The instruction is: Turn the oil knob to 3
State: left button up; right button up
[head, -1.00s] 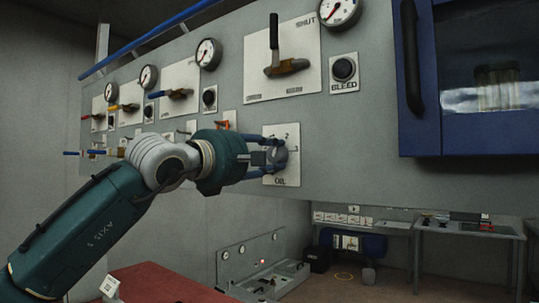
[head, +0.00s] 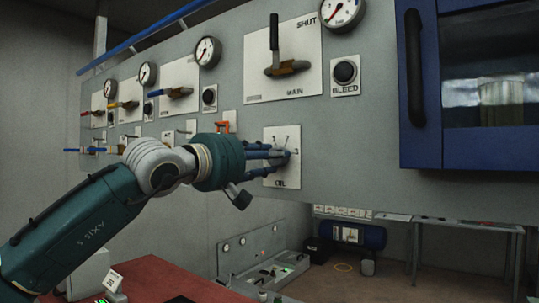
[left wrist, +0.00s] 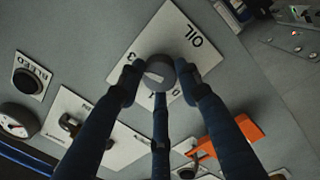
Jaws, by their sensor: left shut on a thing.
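The oil knob (head: 283,157) is a grey round knob on a white plate (head: 270,183) marked OIL, with numbers above and beside it. My left gripper (head: 277,156) reaches it from the left, with its blue fingers closed around the knob. In the left wrist view the knob (left wrist: 160,70) sits between the three fingertips of my left gripper (left wrist: 159,78), and the OIL plate (left wrist: 178,32) appears turned. The 3 shows at the knob's upper left there. I cannot tell for sure which number the knob points at. My right gripper is in neither view.
Above is the MAIN lever (head: 275,65) beside a BLEED button (head: 345,72). A red-orange handle (head: 222,127) is close to my left gripper; it also shows in the wrist view (left wrist: 205,148). A blue-framed cabinet (head: 412,130) juts out on the right.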

pick_arm(q)
jog(key=shift+f+m, duration=0.15)
jog(key=shift+m, duration=0.35)
jog(key=o, duration=1.2)
jog(key=shift+w, duration=0.1)
jog(key=shift+c, duration=0.2)
jog(key=shift+a, duration=0.1)
jog(key=v, duration=1.2)
